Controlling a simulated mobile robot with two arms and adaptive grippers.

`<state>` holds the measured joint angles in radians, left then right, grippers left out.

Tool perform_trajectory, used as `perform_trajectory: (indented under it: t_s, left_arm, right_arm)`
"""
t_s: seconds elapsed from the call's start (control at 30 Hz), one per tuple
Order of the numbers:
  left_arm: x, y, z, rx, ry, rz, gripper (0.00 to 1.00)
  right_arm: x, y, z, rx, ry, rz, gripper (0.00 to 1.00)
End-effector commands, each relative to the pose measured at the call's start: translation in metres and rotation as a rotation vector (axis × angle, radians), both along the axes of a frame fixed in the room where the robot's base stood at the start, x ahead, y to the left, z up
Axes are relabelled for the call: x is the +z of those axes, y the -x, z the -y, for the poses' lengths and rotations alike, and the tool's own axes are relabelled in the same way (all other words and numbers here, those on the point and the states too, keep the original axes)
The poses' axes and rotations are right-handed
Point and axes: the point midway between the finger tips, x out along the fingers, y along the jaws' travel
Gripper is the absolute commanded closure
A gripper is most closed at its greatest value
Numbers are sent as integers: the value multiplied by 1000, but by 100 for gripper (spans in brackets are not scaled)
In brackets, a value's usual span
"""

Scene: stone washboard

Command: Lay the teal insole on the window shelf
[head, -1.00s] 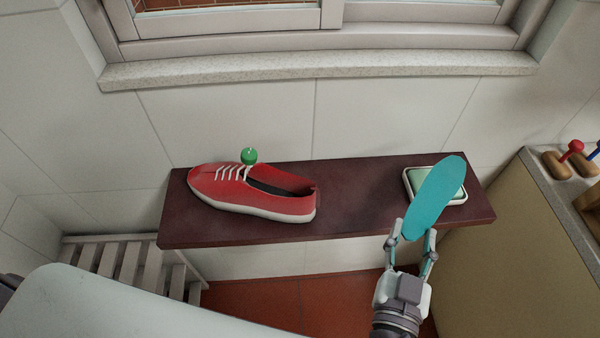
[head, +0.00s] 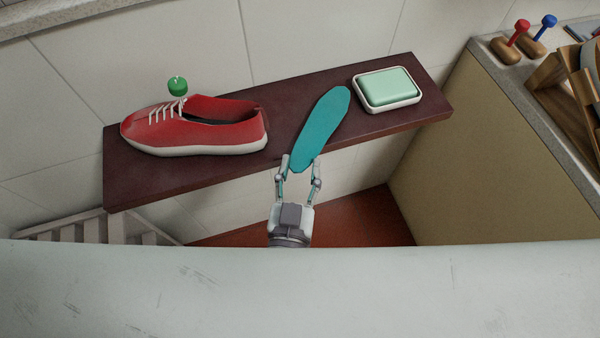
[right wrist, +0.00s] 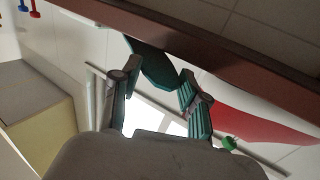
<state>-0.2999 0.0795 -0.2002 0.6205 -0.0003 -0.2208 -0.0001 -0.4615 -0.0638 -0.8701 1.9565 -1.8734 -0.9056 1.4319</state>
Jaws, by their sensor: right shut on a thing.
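The teal insole (head: 322,128) is long and flat. My right gripper (head: 301,170) is shut on its near end, just in front of the shelf's front edge. The insole's far end reaches over the dark red-brown shelf (head: 228,175), between the red shoe and the soap dish. I cannot tell whether it touches the shelf. In the right wrist view, part of the insole (right wrist: 152,62) shows between the fingers, and the shelf's edge (right wrist: 225,52) runs past it. My left gripper is not in view.
A red shoe (head: 225,117) with a green round thing (head: 177,86) by its laces sits on the shelf's left part. A white dish (head: 392,106) holding a pale green bar (head: 388,85) sits on the right. A stone-topped counter (head: 487,55) stands at the right.

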Motion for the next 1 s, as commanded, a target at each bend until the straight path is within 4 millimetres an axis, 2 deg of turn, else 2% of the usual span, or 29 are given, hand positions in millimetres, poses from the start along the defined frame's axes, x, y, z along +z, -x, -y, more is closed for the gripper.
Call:
perform_trajectory:
  t_s: [0.03, 0.07, 0.4, 0.43, 0.57, 0.9, 1.0]
  left_arm:
    - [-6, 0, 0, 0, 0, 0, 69]
    - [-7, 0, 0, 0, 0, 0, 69]
    - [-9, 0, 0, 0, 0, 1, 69]
    - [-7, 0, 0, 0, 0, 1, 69]
    - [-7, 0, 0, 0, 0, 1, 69]
    - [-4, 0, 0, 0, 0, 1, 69]
    - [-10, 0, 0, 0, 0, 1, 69]
  right_arm:
    - [-10, 0, 0, 0, 3, 0, 77]
    - [-12, 0, 0, 0, 2, 0, 77]
    - [-13, 0, 1, 0, 0, 1, 77]
    - [-12, 0, 1, 0, 0, 0, 51]
    - [-12, 0, 1, 0, 0, 0, 29]
    - [-9, 0, 1, -1, 0, 0, 29]
    - [-13, 9, -1, 1, 1, -2, 29]
